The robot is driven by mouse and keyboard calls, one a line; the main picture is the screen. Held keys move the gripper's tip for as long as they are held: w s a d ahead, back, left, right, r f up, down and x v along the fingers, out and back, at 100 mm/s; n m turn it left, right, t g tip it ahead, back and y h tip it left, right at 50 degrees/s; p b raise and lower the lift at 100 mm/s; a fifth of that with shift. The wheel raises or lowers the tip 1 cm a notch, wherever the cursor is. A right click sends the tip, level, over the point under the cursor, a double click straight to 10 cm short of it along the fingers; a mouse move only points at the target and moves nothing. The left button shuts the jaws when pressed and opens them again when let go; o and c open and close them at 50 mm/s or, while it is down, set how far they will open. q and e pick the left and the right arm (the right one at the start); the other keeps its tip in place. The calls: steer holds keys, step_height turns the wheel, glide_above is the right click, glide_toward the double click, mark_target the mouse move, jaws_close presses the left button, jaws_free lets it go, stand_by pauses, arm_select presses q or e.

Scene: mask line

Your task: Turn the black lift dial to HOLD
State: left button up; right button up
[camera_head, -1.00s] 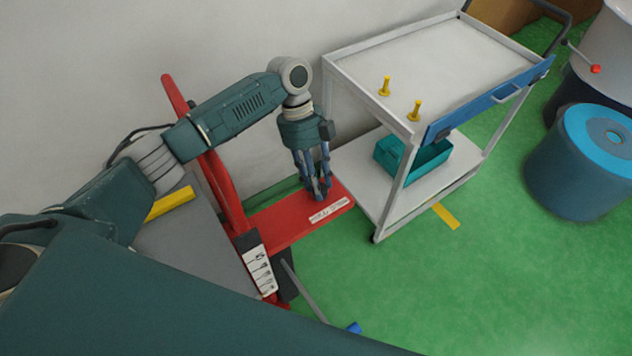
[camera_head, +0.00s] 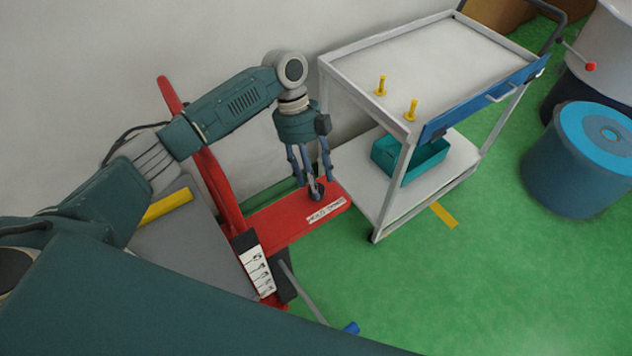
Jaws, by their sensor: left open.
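A small dark knob, which looks like the black lift dial (camera_head: 318,194), sits on the red flat arm of a red stand. A white label (camera_head: 326,211) lies beside it; its lettering is too small to read surely, and I cannot tell the dial's setting. My left gripper (camera_head: 315,182) points down over the knob with its fingers spread open. The fingertips are close about the knob and partly hide it; I cannot tell whether they touch it. My right gripper is not in view.
A white cart (camera_head: 345,66) with two yellow pegs stands just right of my gripper, a teal bin (camera_head: 425,165) on its lower shelf. A numbered plate (camera_head: 257,270) and a blue-tipped lever (camera_head: 350,327) are in front. A blue drum (camera_head: 570,175) stands right. Green floor between is clear.

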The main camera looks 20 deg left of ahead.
arm_select(q)
steer(key=v, duration=1)
steer(key=shift+r, duration=0.25)
steer(key=shift+w, duration=0.1)
